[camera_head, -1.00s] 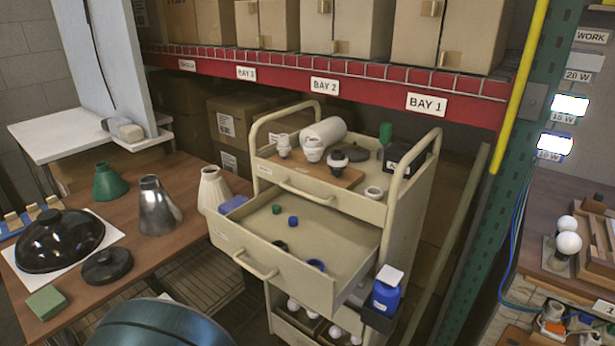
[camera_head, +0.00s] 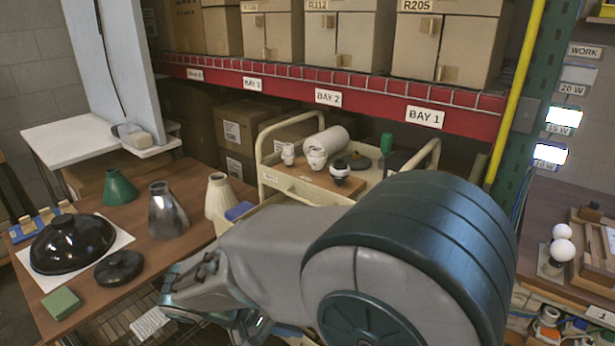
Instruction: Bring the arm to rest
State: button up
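My arm reaches across the front of the view, and my gripper (camera_head: 185,295) is at its lower left end, beside the front edge of the brown table (camera_head: 150,246). The fingers are small and partly cut off by the picture edge, so I cannot tell whether they are open or shut. No held object can be made out. On the cart's top are a white roll (camera_head: 328,141), white sockets (camera_head: 317,158) and a black-and-white socket (camera_head: 340,170).
The table holds a green shade (camera_head: 119,187), a silver shade (camera_head: 166,212), a cream shade (camera_head: 219,195), a black dome (camera_head: 72,243), a black disc (camera_head: 119,268) and a green block (camera_head: 61,303). A yellow post (camera_head: 515,95) and another bench (camera_head: 545,215) stand at right.

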jog(key=s+d+r+m+y+p, duration=0.2)
jog(key=d+r+m+y, duration=0.1)
jog(key=d, duration=0.5)
jog(key=s+d+r+m+y+p, duration=0.2)
jog(key=d+r+y, duration=0.3)
jog(key=d, duration=0.4)
jog(key=shift+s+d+m+y+p, duration=0.2)
jog(key=shift+s+m+y+p, duration=0.15)
jog(key=shift+s+m+y, duration=0.4)
